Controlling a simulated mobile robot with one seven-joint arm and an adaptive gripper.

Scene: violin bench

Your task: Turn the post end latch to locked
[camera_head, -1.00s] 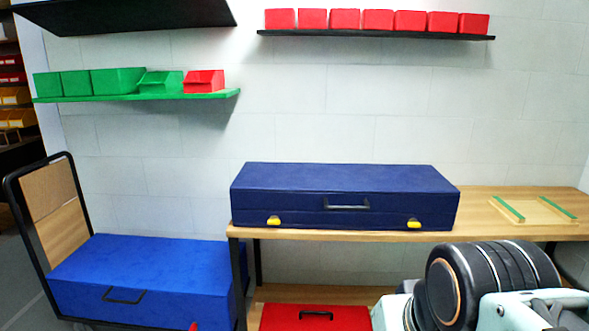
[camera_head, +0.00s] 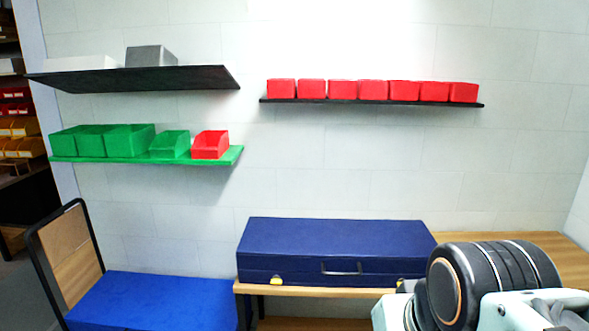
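A yellow latch (camera_head: 276,280) sits low on the left of the case front. I cannot tell from here which latch is the post end one or how either is turned. My gripper is out of view; only part of my arm shows at the lower right.
The wooden bench (camera_head: 560,258) has bare top to the right of the case. A blue case (camera_head: 155,298) lies at the lower left by a trolley frame (camera_head: 36,245). Wall shelves carry green bins (camera_head: 130,140) and red bins (camera_head: 372,90).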

